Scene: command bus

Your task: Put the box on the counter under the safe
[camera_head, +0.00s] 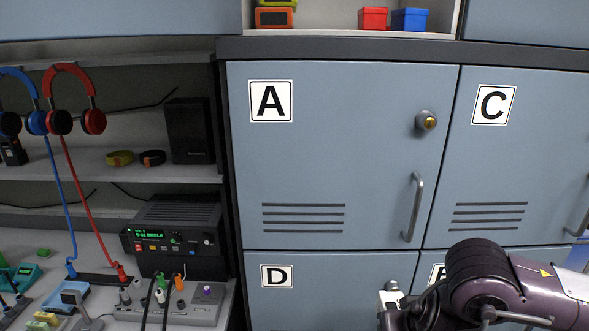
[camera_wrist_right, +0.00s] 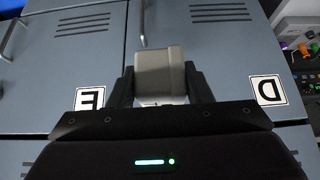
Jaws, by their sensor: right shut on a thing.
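My right gripper (camera_wrist_right: 160,84) is shut on a pale grey box-shaped thing (camera_wrist_right: 160,72), held between its two dark fingers in front of the blue-grey locker doors. In the head view my right gripper (camera_head: 396,308) is at the bottom right, near the top right of door D (camera_head: 325,300); only a small whitish part of the held thing shows there. I cannot tell whether it touches the door. A red box (camera_head: 373,19) and a blue box (camera_head: 409,20) sit on the shelf above the lockers. No safe can be made out. My left gripper is out of view.
Doors A (camera_head: 335,150) and C (camera_head: 525,150) are shut, with handles (camera_head: 413,207) sticking out. A counter (camera_head: 235,285) at the lower left bears a radio unit (camera_head: 175,242), a switch panel (camera_head: 170,312) and cables. Headphones (camera_head: 80,95) hang above it.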

